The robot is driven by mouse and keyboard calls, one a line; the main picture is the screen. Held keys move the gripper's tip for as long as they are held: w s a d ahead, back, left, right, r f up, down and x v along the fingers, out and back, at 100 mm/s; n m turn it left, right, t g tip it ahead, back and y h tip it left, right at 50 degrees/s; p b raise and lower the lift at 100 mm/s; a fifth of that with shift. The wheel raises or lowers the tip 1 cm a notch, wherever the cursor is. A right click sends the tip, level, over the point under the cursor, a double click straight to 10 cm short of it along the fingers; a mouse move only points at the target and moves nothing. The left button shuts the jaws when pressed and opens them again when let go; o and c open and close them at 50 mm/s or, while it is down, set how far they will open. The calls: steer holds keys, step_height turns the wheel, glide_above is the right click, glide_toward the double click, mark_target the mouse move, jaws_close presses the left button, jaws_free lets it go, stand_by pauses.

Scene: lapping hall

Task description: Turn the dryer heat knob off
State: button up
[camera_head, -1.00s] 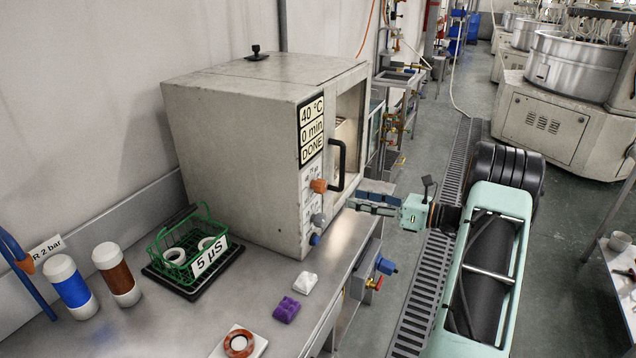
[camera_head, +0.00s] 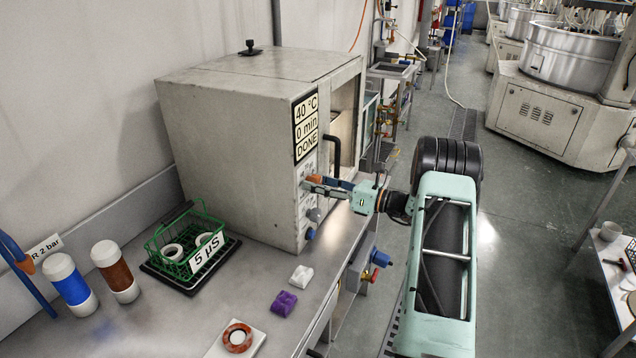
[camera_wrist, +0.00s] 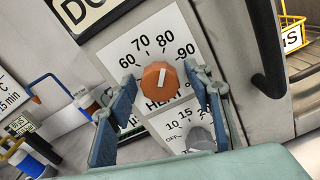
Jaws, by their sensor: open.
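The dryer (camera_head: 225,150) stands on the steel bench, its display reading 40 °C, 0 min, DONE. The orange heat knob (camera_wrist: 159,84) on its front panel has a white pointer line, aimed up between the 70 and 80 marks in the wrist view. Any off mark for it is hidden or out of sight. My gripper (camera_wrist: 161,72) is open, with one blue finger on each side of the knob; whether they touch it I cannot tell. In the head view my gripper (camera_head: 308,186) is at the panel and covers much of the knob.
A grey timer knob (camera_wrist: 200,138) sits just below the heat knob, close to the right finger. A blue knob (camera_head: 310,234) is lower. The dryer's black door handle (camera_head: 333,150) is right of the panel. A green basket (camera_head: 185,250) stands on the bench.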

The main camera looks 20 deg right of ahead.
steer(key=c, duration=1.2)
steer(key=shift+o, duration=0.2)
